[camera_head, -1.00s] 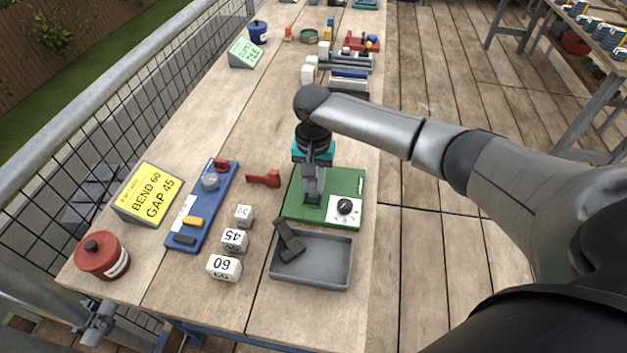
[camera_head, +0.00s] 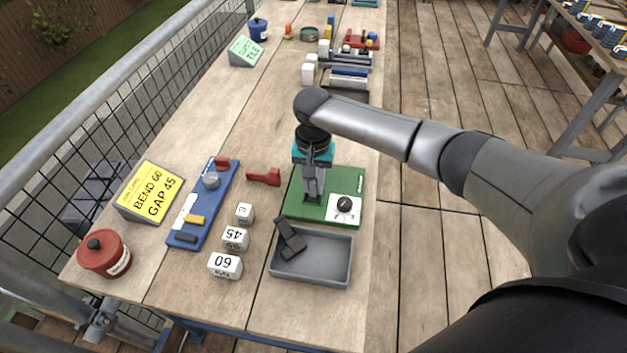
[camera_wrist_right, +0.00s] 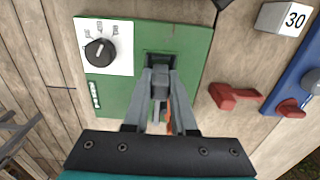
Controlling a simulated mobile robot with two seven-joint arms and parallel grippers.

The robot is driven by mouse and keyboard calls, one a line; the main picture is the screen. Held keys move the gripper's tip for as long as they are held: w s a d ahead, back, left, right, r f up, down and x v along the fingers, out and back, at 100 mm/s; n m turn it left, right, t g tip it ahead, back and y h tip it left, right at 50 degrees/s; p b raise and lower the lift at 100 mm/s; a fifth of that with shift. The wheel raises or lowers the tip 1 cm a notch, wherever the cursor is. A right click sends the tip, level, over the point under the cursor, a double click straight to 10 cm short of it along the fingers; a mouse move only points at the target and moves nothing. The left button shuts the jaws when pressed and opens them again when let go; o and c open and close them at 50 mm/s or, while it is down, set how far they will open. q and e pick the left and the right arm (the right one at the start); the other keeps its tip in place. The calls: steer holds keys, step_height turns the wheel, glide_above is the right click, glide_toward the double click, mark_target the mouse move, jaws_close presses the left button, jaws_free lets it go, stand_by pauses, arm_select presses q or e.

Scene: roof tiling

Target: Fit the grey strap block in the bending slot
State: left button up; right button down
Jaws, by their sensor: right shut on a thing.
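My right gripper (camera_head: 313,194) points down over the green board (camera_head: 346,183). In the right wrist view its fingers (camera_wrist_right: 160,88) are closed around a small grey block, which I take to be the grey strap block (camera_wrist_right: 160,80). The block is at the near edge of a dark recess (camera_wrist_right: 160,58) in the green board, which I take to be the bending slot. I cannot tell how deep the block sits, as the fingers hide its sides. A bit of orange shows between the fingers. My left gripper is not in view.
The board carries a white dial plate with a black knob (camera_head: 344,204). A grey tray (camera_head: 320,273) with dark strap pieces lies in front. To the left are a red handle-like piece (camera_head: 264,177), numbered white cubes (camera_head: 235,238), a blue rack (camera_head: 205,228) and a yellow sign (camera_head: 151,192).

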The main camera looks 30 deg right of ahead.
steer(key=shift+f, duration=0.2)
steer(key=shift+f+p, duration=0.1)
steer(key=shift+p, duration=0.4)
stand_by(0.5)
steer(key=c, duration=0.7)
jaws_free()
steer(key=shift+f, duration=0.1)
steer(key=shift+o, duration=0.2)
steer(key=shift+s+d, duration=0.1)
step_height(320, 180, up, 7)
steer(key=p, duration=0.9)
